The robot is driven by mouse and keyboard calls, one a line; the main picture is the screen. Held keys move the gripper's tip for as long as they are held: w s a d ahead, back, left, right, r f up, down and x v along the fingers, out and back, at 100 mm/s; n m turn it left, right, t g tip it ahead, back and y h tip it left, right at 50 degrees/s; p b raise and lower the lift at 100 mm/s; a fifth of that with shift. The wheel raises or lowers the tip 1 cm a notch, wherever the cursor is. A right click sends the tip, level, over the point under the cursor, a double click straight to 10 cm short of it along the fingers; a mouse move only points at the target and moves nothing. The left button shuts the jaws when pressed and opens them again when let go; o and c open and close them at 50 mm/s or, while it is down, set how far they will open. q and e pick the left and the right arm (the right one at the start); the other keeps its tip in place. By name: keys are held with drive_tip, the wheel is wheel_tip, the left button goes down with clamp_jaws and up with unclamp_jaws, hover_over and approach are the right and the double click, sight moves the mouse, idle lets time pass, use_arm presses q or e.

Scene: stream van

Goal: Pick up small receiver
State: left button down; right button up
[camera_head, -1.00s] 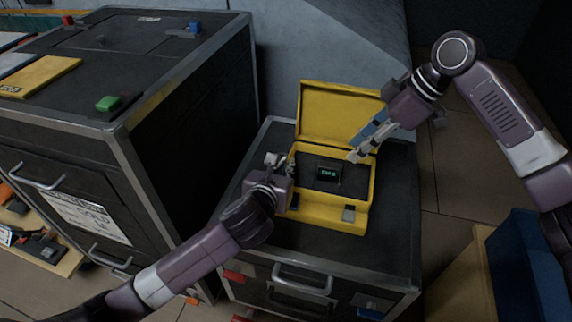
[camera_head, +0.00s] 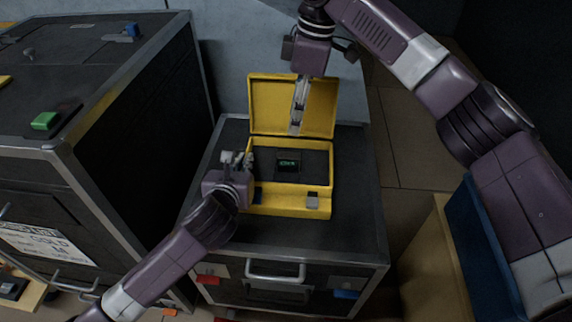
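The small receiver (camera_head: 288,163) is a little black box with a green lit display. It sits in the dark foam of the open yellow case (camera_head: 291,209), whose lid stands up at the back. My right gripper (camera_head: 296,128) points down in front of the lid, above and just behind the receiver and apart from it. Its fingers look close together from this side, so their opening is unclear. My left gripper (camera_head: 238,159) is at the left rim of the case. Its fingertips are small and partly overlap the rim, so I cannot tell whether they grip it.
The yellow case stands on a black flight case (camera_head: 350,215) with metal edges. A larger black case (camera_head: 130,130) on the left carries a green block (camera_head: 45,120) and a blue item (camera_head: 131,30). A blue bin (camera_head: 462,255) is at the lower right.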

sight(288, 155)
drive_tip(key=f, duration=0.3)
drive_tip(key=a+f, duration=0.1)
drive_tip(key=f, duration=0.7)
drive_tip(key=shift+w+a+f, duration=0.15)
drive_tip(key=shift+a+f, duration=0.05)
drive_tip(key=shift+c, duration=0.3)
clamp_jaws()
